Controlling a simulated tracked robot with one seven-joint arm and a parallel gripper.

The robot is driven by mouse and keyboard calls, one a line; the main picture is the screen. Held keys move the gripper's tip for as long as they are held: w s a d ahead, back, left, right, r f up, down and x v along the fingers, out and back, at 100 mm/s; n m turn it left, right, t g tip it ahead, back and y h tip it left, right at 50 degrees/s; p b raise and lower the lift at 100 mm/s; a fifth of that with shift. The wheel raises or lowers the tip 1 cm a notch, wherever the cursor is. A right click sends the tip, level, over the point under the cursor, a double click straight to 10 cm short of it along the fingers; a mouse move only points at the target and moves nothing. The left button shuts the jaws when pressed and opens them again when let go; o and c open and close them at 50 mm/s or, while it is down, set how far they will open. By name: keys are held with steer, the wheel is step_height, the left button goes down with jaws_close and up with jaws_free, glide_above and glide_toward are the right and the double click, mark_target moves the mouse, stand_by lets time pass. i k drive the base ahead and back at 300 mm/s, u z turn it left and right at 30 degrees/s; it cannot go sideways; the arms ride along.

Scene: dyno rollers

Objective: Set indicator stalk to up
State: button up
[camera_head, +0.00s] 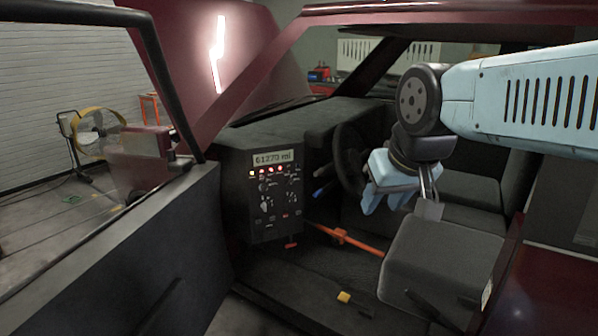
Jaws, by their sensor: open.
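A stalk with a blue end (321,193) sticks out to the left of the dark steering wheel (347,160) inside the car. A second, darker stalk (323,171) shows just above it. I cannot tell for certain which of them is the indicator stalk, or its exact setting. My gripper (383,204) has light blue fingers and is open. It hangs inside the cabin, to the right of the stalks and in front of the wheel's lower right part. It appears apart from both stalks and holds nothing visible.
A dash panel (277,200) with a lit display and several knobs stands left of the wheel. An orange bar (340,235) runs low across the footwell. The seat (440,262) is below my arm. The open door (120,250) is at left; the windscreen pillar (245,85) slants above.

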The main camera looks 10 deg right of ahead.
mark_target(320, 170)
steer(key=u, duration=0.25)
steer(key=i, duration=1)
steer(key=z, duration=0.5)
